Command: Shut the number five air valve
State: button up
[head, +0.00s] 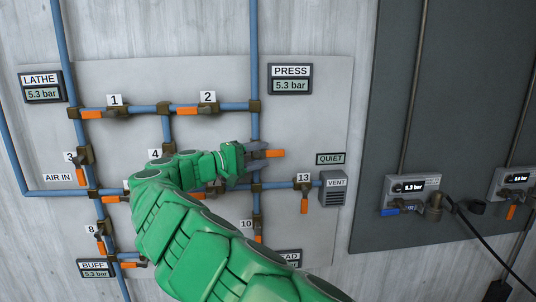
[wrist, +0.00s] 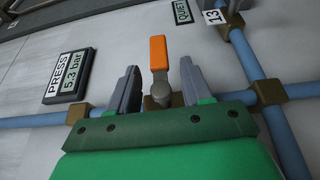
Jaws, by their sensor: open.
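A valve with an orange handle (head: 275,153) sits on the right vertical blue pipe, below the corner fitting right of valve 2. Its number label is hidden, so I cannot read whether it is five. The handle points right, across the pipe. My gripper (head: 258,150) is at this valve, its green arm coming from below. In the wrist view the open fingers (wrist: 159,70) stand on either side of the valve's lower handle and brass body, and the orange handle (wrist: 158,53) sticks out beyond them. I cannot tell whether either finger touches it.
Valves 1 (head: 92,115), 2 (head: 187,111) and 3 (head: 81,177) are on nearby pipes. Valve 13 (head: 304,206) hangs down beside the vent box (head: 333,188). The PRESS gauge (head: 290,85) reads 5.3 bar. My arm hides the panel's lower middle.

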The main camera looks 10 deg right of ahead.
jog(key=v, duration=0.3)
jog(key=shift+s+a, duration=0.15)
jog(key=shift+a, duration=0.15)
jog(key=s+d+m+g+y, duration=0.1)
jog(key=s+d+g, duration=0.15)
jog(key=d, duration=0.55)
jog(key=s+d+m+g+y, duration=0.1)
jog(key=s+d+m+g, duration=0.15)
jog(key=d, duration=0.55)
jog(key=s+d+f+m+y, duration=0.2)
jog(key=s+d+f+y, duration=0.2)
jog(key=s+d+y, duration=0.3)
jog(key=s+a+f+m+t+y, duration=0.25)
jog(key=s+a+f+y, duration=0.35)
jog(key=s+a+y, duration=0.45)
jog(key=s+f+n+g+h, duration=0.1)
jog(key=s+f+g, duration=0.2)
jog(key=s, duration=1.1)
jog(key=s+f+n+g+h, duration=0.1)
jog(key=s+f, duration=0.4)
jog(key=s, duration=0.9)
jog(key=shift+s+d+f+n+g+h, duration=0.3)
jog(key=shift+n+g, duration=0.4)
jog(key=shift+g, duration=0.35)
